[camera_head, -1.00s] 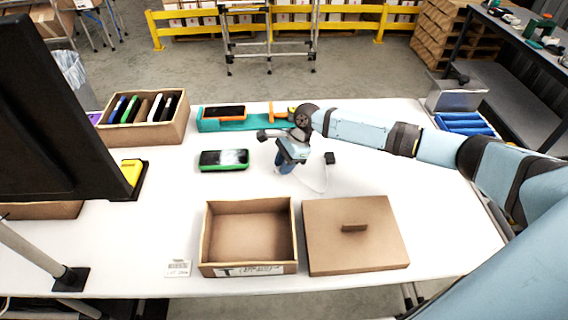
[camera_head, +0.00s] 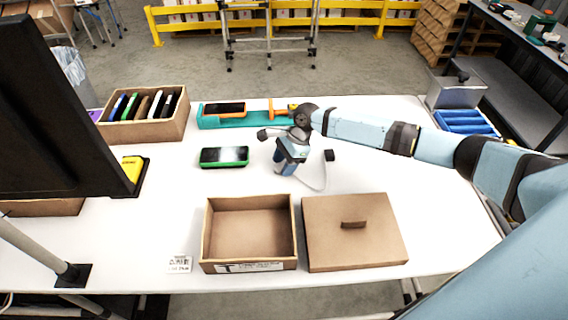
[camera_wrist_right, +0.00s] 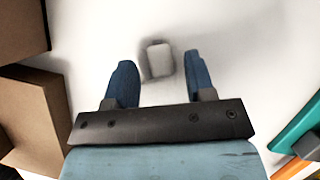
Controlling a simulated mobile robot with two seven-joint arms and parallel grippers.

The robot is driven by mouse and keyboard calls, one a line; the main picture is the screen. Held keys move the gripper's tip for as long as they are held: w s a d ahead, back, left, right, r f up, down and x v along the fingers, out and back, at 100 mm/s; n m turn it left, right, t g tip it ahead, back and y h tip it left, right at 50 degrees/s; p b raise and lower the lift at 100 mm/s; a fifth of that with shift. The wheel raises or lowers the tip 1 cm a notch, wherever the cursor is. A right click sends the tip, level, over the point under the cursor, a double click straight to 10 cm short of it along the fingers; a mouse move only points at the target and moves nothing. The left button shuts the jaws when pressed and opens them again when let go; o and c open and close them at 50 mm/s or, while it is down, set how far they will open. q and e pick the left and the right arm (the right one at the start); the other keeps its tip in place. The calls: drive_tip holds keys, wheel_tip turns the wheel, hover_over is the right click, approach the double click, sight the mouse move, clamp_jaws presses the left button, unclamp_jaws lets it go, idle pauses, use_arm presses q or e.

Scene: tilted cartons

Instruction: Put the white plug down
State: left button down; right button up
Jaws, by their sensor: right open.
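The white plug (camera_wrist_right: 159,60) shows in the right wrist view as a small pale block on the white table, between and just beyond my fingertips. It is apart from both fingers. My right gripper (camera_wrist_right: 160,76) is open, with one blue finger on each side of the plug. In the head view my right gripper (camera_head: 285,169) points down over the middle of the table, right of the green-edged phone (camera_head: 224,157). The plug is hidden there behind the hand. A thin pale loop, perhaps a cable, shows beside the fingers. My left gripper is not in view.
An open carton (camera_head: 248,266) and a brown lid (camera_head: 353,250) with a handle lie at the front. A carton of upright phones (camera_head: 143,132) stands back left, beside a teal holder (camera_head: 210,123) with an orange-edged phone. A monitor (camera_head: 60,110) blocks the left.

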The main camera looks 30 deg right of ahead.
drive_tip(key=v, duration=1.2)
drive_tip(key=shift+r, duration=0.4)
drive_tip(key=shift+a, duration=0.1)
